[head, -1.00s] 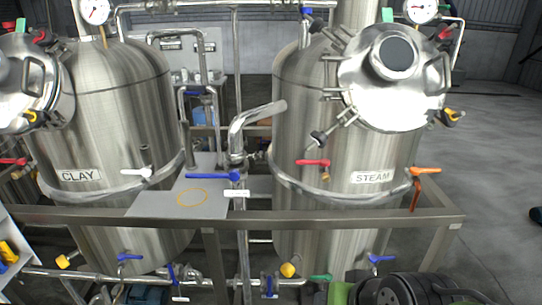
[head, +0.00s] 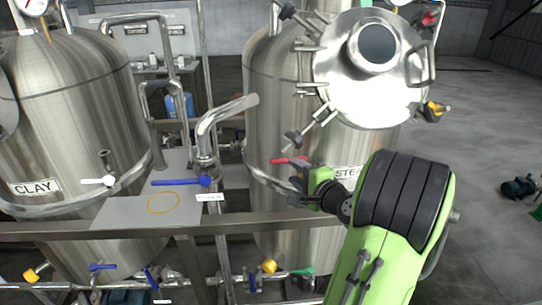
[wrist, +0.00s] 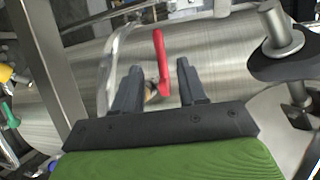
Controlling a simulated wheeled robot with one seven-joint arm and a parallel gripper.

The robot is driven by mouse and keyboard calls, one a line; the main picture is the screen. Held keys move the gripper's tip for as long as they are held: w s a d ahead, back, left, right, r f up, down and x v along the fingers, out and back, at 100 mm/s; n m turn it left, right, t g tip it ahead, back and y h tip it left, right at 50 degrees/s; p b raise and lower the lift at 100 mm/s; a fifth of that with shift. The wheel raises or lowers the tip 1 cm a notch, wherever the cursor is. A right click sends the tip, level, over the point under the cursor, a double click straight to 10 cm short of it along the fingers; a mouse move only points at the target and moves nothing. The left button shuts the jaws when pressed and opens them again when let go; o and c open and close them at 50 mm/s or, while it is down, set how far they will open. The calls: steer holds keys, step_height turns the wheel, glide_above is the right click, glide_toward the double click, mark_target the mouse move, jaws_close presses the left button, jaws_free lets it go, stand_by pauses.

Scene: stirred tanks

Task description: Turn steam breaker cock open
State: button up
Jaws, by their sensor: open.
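The tank marked STEAM (head: 270,120) stands right of centre in the head view; my arm partly hides its label (head: 346,172). A red-handled cock (head: 288,160) sits on its front, left of the label. My gripper (head: 299,180) is at this cock, close to the tank wall. In the wrist view, the red lever (wrist: 160,62) shows between and beyond the two fingertips of my gripper (wrist: 158,82). The fingers are open, with a gap visible on each side of the lever. I cannot tell how far the lever reaches in between them.
A metal rail (head: 240,225) runs in front of the tanks. A blue-handled valve (head: 182,182) and a grey plate (head: 120,212) lie left of the gripper. The CLAY tank (head: 80,110) stands at the left. Open floor (head: 475,130) lies at the right.

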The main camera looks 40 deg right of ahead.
mark_target(282, 162)
steer(key=p+x, duration=0.2)
steer(key=x, duration=0.9)
steer(key=shift+s, duration=0.15)
jaws_close()
